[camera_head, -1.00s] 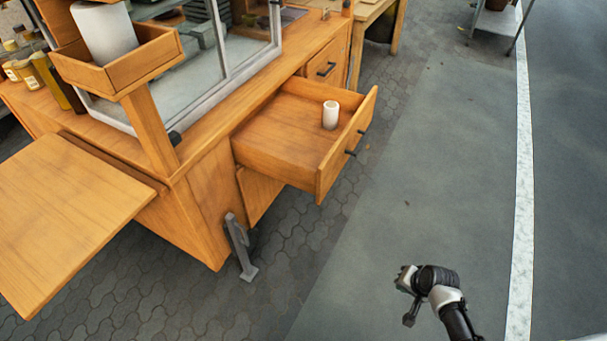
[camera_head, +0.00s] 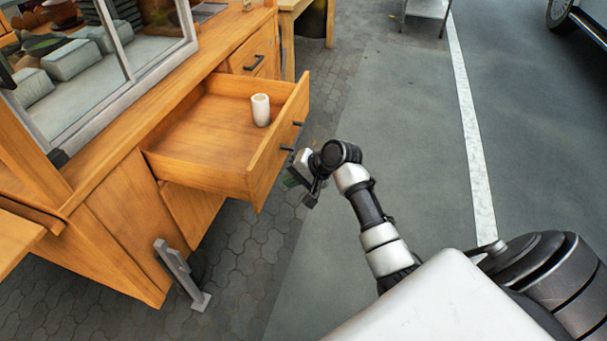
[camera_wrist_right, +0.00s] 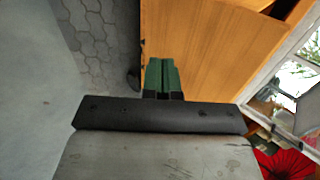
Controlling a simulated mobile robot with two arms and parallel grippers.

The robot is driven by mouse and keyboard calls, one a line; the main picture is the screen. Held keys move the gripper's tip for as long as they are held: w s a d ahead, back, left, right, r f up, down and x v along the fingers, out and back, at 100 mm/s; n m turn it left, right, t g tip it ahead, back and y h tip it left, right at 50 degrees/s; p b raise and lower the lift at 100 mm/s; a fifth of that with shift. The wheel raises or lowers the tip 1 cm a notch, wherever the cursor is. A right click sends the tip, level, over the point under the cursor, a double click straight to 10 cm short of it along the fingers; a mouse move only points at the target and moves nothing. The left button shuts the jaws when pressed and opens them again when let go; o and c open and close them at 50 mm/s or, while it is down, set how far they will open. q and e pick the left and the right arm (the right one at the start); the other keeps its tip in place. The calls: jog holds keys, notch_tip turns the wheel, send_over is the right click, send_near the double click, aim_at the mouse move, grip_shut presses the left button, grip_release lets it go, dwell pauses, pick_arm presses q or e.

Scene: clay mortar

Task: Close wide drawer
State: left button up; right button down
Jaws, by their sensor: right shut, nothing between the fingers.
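The wide wooden drawer (camera_head: 215,135) is pulled out of the cart's front in the head view, with its front panel (camera_head: 280,142) facing right and dark handles on it. A white cup (camera_head: 261,110) stands upright inside it. My right gripper (camera_head: 298,180) is just outside the drawer front, near its lower handle; I cannot tell whether it touches. In the right wrist view, my gripper's green fingers (camera_wrist_right: 161,78) are together and empty, pointing towards an orange wooden surface (camera_wrist_right: 205,45). My left gripper is not in view.
A smaller drawer (camera_head: 254,55) beyond the wide one is shut. A grey metal leg (camera_head: 182,272) stands on the paving below the cart. Open grey pavement (camera_head: 400,120) lies to the right. Glass panes stand on the countertop.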

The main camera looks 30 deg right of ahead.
aim_at(265, 181)
jog(key=w+a, duration=0.3)
jog(key=shift+w+f, duration=0.2)
jog(key=shift+f, duration=0.2)
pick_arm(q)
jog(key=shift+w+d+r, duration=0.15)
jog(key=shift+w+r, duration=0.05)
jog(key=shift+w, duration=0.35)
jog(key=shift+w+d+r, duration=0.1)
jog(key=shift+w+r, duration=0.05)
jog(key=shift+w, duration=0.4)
pick_arm(e)
jog(key=shift+w+a, duration=0.1)
jog(key=shift+w, duration=0.05)
